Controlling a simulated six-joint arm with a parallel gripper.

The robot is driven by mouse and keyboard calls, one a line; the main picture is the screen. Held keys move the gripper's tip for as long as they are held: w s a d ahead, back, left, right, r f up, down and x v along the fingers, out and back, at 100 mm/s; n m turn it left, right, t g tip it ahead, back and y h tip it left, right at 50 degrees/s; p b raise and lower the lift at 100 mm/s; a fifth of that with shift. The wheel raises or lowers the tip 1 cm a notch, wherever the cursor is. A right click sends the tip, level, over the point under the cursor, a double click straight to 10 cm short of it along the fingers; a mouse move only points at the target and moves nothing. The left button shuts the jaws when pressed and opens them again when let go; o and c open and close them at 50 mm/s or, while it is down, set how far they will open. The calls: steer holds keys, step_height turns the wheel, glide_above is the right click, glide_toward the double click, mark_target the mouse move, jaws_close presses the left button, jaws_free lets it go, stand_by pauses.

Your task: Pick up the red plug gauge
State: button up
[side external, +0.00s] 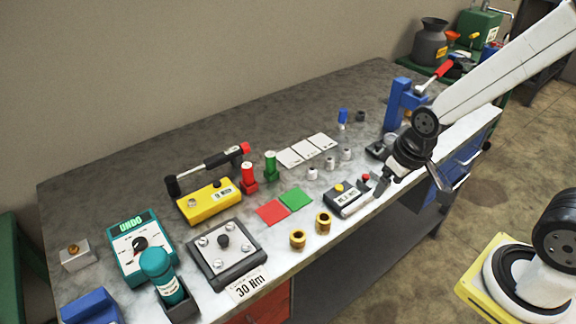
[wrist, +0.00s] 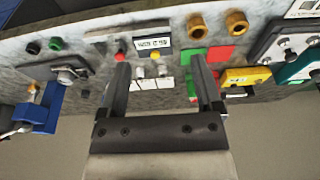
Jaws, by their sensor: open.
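The red plug gauge (side external: 249,177) appears to be the upright red cylinder with a pale band, in a red base just right of the yellow box. A similar green one (side external: 270,166) stands right beside it. My gripper (side external: 381,187) is well to the right of the red gauge, close to the display box near the bench's front edge. In the wrist view my gripper (wrist: 160,63) is open, with no object held between its fingers. The right finger partly hides the area of the red and green gauges there.
A display box (side external: 345,197) with a yellow button sits near my gripper. Red (side external: 272,211) and green (side external: 296,199) pads lie in front of the gauges. White cards (side external: 307,150) lie behind; brass rings (side external: 298,239) lie in front.

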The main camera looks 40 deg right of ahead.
steer(key=w+a+m+g+y, duration=0.1)
steer(key=w+a+m, duration=0.1)
steer(key=w+m, duration=0.5)
steer(key=w+a+m+y, duration=0.1)
steer(key=w+a+m, duration=0.1)
steer(key=w, duration=1)
steer(key=m+g+y, duration=0.2)
steer(key=m+y, duration=0.1)
steer(key=m, duration=0.6)
glide_toward(245, 183)
steer(key=shift+w, duration=0.1)
steer(key=shift+f, duration=0.15)
steer(key=shift+h, duration=0.3)
steer(key=shift+x, duration=3.75)
jaws_close()
